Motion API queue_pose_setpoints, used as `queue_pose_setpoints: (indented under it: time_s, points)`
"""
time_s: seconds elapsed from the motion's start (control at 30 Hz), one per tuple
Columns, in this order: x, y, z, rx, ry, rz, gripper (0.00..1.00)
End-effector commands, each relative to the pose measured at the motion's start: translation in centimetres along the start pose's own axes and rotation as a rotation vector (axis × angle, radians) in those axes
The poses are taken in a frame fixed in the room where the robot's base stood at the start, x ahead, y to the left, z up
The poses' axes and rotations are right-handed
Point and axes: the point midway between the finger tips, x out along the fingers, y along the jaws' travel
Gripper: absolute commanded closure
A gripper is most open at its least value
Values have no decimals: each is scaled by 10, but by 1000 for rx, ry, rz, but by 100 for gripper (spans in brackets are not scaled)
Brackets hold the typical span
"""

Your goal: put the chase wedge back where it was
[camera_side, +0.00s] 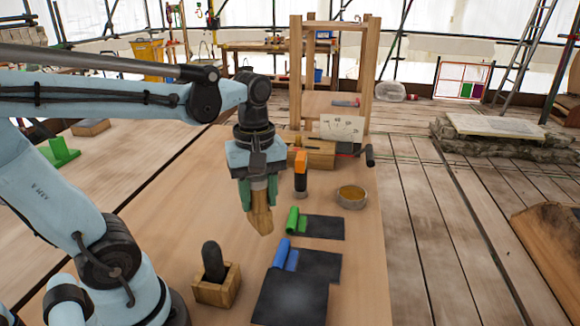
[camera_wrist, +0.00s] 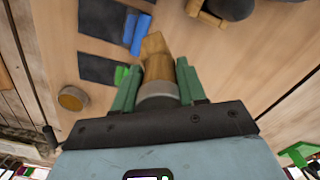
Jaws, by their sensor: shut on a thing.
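My gripper (camera_side: 259,190) has its green fingers shut on a wooden tool with a wedge-shaped end, which I take as the chase wedge (camera_side: 262,220). The wedge hangs pointing down, above the wooden bench top. In the wrist view the wedge (camera_wrist: 156,62) sits between the two fingers, with a grey collar at its upper part. Its top is hidden inside the gripper. No marked spot for the wedge can be made out.
Dark sheets (camera_side: 290,297) with a blue piece (camera_side: 282,252) and a green piece (camera_side: 292,219) lie to the right. A wooden box (camera_side: 217,291) holding a dark rounded thing is in front. A round tin (camera_side: 352,197), an orange-topped tool (camera_side: 301,163) and a wooden frame (camera_side: 365,70) stand behind.

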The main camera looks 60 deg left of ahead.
Motion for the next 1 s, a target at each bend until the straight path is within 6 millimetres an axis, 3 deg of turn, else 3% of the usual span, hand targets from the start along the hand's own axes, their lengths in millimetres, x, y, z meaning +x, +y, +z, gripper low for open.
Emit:
queue_pose_setpoints:
  time_s: [0.3,0.43,0.67,1.0]
  points:
    - [40,-12,-67,-7,0,0,100]
    - [51,-15,-84,-3,0,0,100]
    - [60,-17,-94,2,0,0,100]
    - [93,-16,-93,2,0,0,100]
